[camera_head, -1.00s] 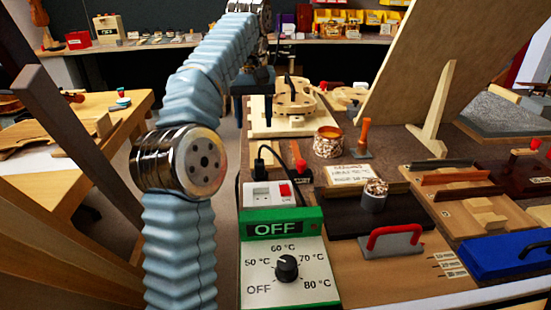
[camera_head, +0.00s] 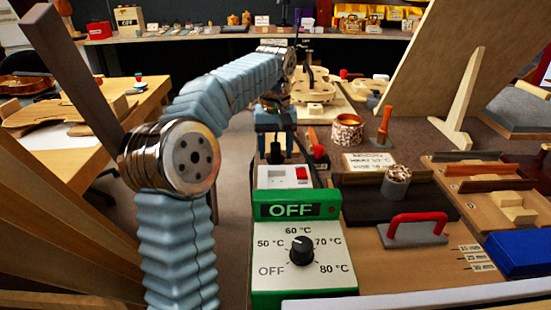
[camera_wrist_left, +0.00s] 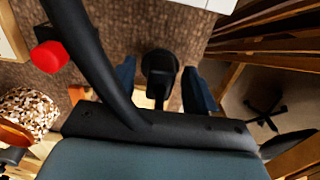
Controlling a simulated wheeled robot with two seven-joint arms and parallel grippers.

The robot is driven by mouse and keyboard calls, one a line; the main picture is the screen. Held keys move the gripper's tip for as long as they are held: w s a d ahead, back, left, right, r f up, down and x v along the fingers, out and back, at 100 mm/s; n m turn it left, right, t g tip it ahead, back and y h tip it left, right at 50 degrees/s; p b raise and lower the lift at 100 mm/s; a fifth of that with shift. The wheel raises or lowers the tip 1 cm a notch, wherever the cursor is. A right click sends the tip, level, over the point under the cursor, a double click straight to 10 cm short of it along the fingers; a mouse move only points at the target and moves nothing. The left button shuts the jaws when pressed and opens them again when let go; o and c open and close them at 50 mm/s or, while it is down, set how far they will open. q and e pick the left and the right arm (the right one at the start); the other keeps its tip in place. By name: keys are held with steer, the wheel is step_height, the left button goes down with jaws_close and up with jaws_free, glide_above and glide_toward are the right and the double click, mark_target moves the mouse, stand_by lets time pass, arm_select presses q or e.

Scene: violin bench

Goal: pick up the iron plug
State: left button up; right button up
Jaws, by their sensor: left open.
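The iron plug (camera_head: 275,154) is black and stands upright in the white socket box (camera_head: 275,178), which has a red switch. My left gripper (camera_head: 275,145) is right above the box, pointing down. Its blue fingers are open, one on either side of the plug. In the left wrist view, the plug (camera_wrist_left: 158,72) shows between the two fingertips (camera_wrist_left: 160,85), with a small gap at each side. Whether the fingers are level with its body is hard to tell. A thick black curved shape, perhaps the cable, crosses that view at the left. My right gripper is not in view.
A green and white temperature controller (camera_head: 302,258) reading OFF is in front of the socket box. Right of the gripper are a speckled round pot (camera_head: 347,131), an orange-handled tool (camera_head: 384,126) and a red-handled grey block (camera_head: 414,230). A large slanted board stands behind.

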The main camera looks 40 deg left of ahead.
mark_target(275, 145)
arm_select(q)
steer(key=c, duration=1)
steer(key=shift+r, duration=0.1)
step_height(275, 145, up, 10)
steer(key=p, duration=0.3)
